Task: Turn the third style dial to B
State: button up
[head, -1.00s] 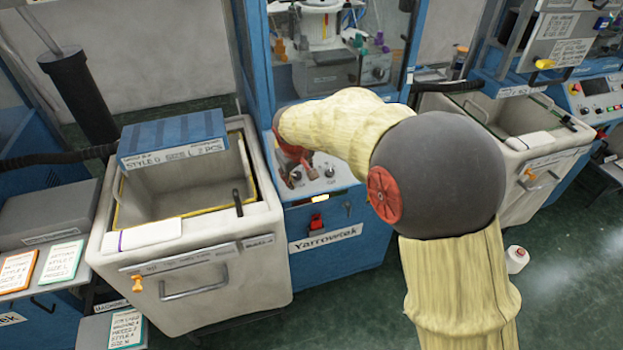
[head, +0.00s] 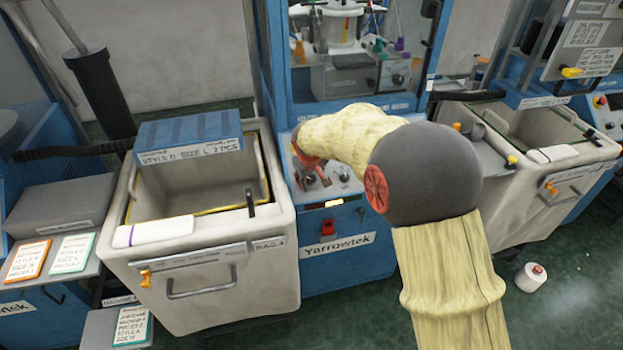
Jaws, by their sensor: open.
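The grey control panel (head: 350,188) is on the front of the blue Yarrowtek machine, in the middle of the head view. A small dark dial (head: 344,177) shows on it, just right of my gripper. My gripper (head: 315,184) is open, pointing down over the left part of the panel. My arm and the gripper's body hide part of the panel. I cannot read the dial's letters, tell which dial is the third, or see whether the fingers touch one.
A beige bin (head: 282,215) with a blue STYLE D sign (head: 190,137) stands left of the panel. A red switch (head: 327,228) is below the panel. Another bin (head: 545,180) stands to the right. A white yarn cone (head: 531,277) lies on the green floor.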

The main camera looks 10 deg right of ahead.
jog(key=shift+c, duration=0.7)
grip_shut()
jog(key=shift+m, duration=0.4)
jog(key=shift+r+m+y+p, duration=0.1)
jog(key=shift+m+y+p, duration=0.3)
jog(key=shift+m+p, duration=0.7)
jog(key=shift+m+y+p, duration=0.5)
jog(key=shift+m+p, duration=0.1)
jog(key=shift+m, duration=1.5)
